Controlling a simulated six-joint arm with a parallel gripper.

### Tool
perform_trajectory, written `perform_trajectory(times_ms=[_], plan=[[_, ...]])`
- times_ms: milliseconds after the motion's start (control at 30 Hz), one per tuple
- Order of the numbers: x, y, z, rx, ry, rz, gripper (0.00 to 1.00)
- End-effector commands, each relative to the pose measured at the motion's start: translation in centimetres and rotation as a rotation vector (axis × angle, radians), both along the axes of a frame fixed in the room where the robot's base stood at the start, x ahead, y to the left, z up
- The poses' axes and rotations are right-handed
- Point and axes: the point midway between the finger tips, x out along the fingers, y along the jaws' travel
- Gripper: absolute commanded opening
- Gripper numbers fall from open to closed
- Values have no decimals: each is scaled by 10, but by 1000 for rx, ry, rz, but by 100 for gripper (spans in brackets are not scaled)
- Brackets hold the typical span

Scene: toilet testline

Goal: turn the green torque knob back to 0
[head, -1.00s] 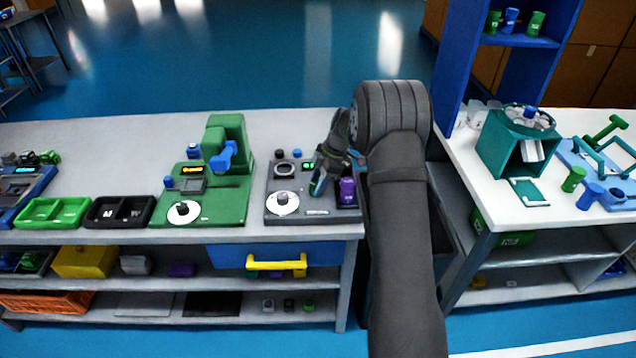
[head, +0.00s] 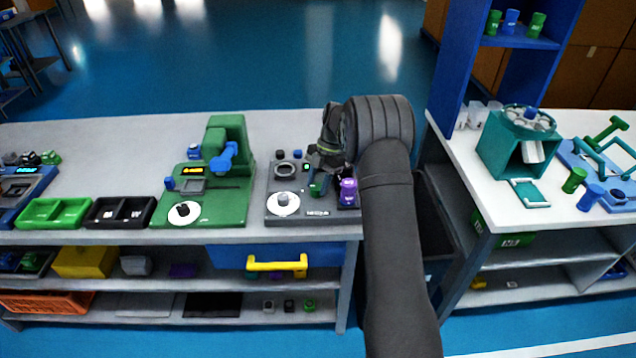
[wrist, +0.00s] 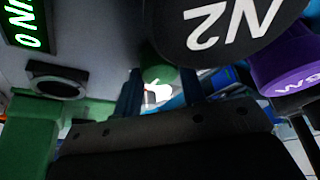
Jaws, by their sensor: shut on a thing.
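The green torque knob (head: 316,190) stands on the grey test unit (head: 312,214), left of the purple piece (head: 348,186). My gripper (head: 319,182) is above the knob, pointing down. In the wrist view, the knob (wrist: 160,74) shows between the two blue fingertips, and the gripper (wrist: 160,90) is shut on it. The knob's lower part is hidden and its mark cannot be read. A small green-lit display (head: 306,167) sits on the unit. In the wrist view, the display (wrist: 25,22) is partly cut off, with "0 N" legible upside down.
A black round piece marked N2 (wrist: 215,22) looms close to the fingers. The purple piece (wrist: 285,60) is to its right. A white dial (head: 283,205) is left of the knob. A green machine (head: 228,195) stands further left. The bench behind is mostly clear.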

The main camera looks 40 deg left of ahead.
Motion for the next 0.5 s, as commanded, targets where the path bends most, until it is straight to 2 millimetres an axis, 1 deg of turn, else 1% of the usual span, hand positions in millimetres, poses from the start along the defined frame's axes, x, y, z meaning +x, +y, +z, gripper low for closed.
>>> perform_trajectory(times_ms=[367,400,467,500], plan=[[1,-1,-1,-2,-2,3,15],[1,-1,-1,-2,-2,3,44],[1,-1,-1,-2,-2,3,55],[1,-1,-1,-2,-1,3,60]])
